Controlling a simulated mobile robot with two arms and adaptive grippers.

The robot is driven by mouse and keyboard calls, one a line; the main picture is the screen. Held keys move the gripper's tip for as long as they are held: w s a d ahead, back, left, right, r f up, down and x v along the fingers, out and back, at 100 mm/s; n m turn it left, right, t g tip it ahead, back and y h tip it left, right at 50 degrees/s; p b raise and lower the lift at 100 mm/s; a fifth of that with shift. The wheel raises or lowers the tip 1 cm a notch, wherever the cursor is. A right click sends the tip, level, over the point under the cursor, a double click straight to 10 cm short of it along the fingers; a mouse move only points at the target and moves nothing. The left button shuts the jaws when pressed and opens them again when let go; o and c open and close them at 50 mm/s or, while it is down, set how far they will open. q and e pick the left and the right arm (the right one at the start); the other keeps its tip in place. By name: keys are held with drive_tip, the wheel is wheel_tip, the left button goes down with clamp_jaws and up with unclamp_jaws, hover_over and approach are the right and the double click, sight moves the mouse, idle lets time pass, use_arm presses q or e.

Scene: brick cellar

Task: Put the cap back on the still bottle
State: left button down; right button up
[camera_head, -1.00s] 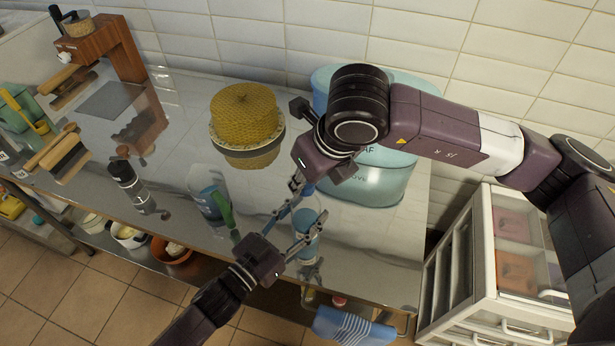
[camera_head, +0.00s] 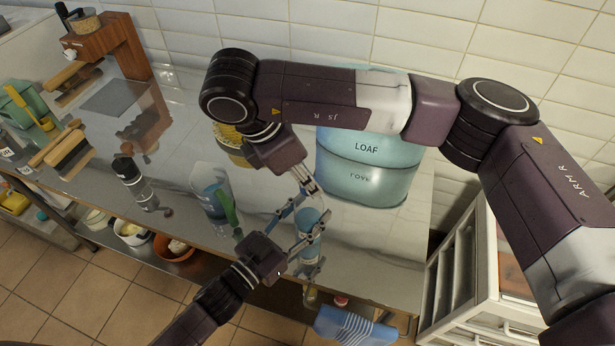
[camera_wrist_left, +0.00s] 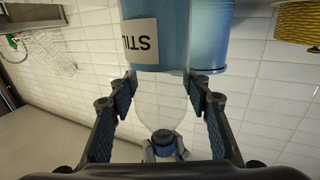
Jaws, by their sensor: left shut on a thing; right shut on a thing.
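The still bottle (camera_head: 308,227) is blue and upright near the front edge of the steel table; its label shows upside down in the left wrist view (camera_wrist_left: 143,40). My left gripper (camera_head: 305,214) is shut on it, with a finger on each side near its clear shoulder (camera_wrist_left: 160,100). I cannot tell whether its base touches the table. A dark cap (camera_wrist_left: 162,136) shows at the neck end in the left wrist view. My right gripper (camera_head: 312,190) is shut on the cap from above. Whether the cap is seated on the neck is hidden.
A clear jug (camera_head: 209,190) with a green handle stands left of the bottle. A teal LOAF bin (camera_head: 367,165) stands behind to the right. A yellow corded thing (camera_head: 232,145) is partly behind my right arm. A dark grinder (camera_head: 132,178) stands farther left.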

drive_tip(key=shift+m, duration=0.3)
drive_tip(key=o, duration=0.7)
drive_tip(key=shift+r, duration=2.25)
drive_tip(key=shift+c, duration=0.4)
